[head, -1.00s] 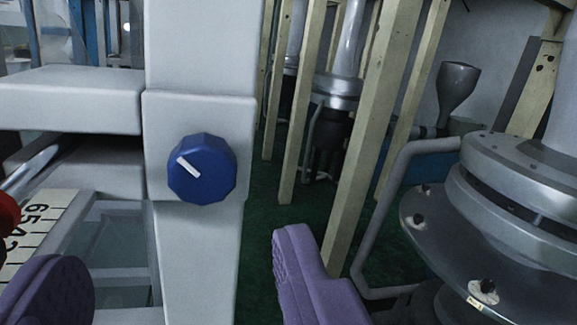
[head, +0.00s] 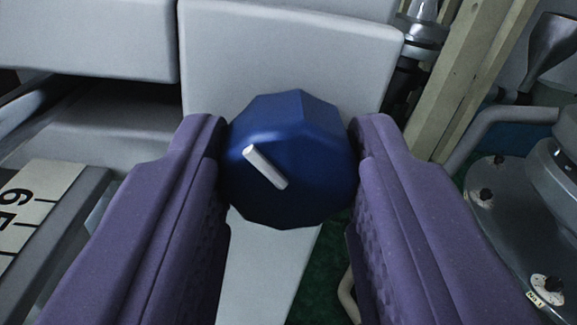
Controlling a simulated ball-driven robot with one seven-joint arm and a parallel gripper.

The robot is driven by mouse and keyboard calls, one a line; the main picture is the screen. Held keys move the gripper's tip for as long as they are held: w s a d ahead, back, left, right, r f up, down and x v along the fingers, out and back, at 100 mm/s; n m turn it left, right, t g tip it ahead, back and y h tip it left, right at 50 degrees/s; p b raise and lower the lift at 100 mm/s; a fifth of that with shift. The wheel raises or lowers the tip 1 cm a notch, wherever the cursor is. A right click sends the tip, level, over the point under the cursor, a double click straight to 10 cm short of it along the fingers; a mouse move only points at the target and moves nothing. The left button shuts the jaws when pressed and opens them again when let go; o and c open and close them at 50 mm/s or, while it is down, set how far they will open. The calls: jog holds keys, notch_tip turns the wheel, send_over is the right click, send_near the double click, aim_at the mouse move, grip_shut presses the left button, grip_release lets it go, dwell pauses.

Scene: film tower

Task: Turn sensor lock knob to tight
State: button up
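The sensor lock knob (head: 310,135) is a dark blue, many-sided knob in the middle of the head view. The knob sits on a pale grey block (head: 290,50). My gripper (head: 290,150) has one purple finger on each side of the knob, and both fingertips appear to press against its sides. The fingertips hide small parts of the knob's edges.
A white scale strip with black numerals (head: 25,210) lies at the lower left. A pale grey beam (head: 85,40) runs along the upper left. Wooden posts (head: 455,90) and grey metal machinery (head: 530,220) stand to the right, above a green floor (head: 315,270).

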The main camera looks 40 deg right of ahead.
jog(key=c, duration=0.3)
jog(key=shift+m+b, duration=0.3)
jog(key=shift+b, duration=0.15)
jog(key=m+b, duration=0.1)
jog(key=b, duration=0.1)
jog(key=m+b, duration=0.1)
jog(key=b, duration=0.1)
jog(key=shift+f+m, duration=0.2)
jog(key=shift+m, duration=0.1)
jog(key=m+b, duration=0.5)
jog(key=b, duration=0.1)
jog(key=m+b, duration=0.5)
jog(key=shift+m+b, duration=0.3)
jog(key=shift+b, duration=0.1)
jog(key=shift+r+m+b, duration=0.2)
jog(key=shift+m+b, duration=1.15)
jog(key=shift+m, duration=0.55)
jog(key=shift+y, duration=0.4)
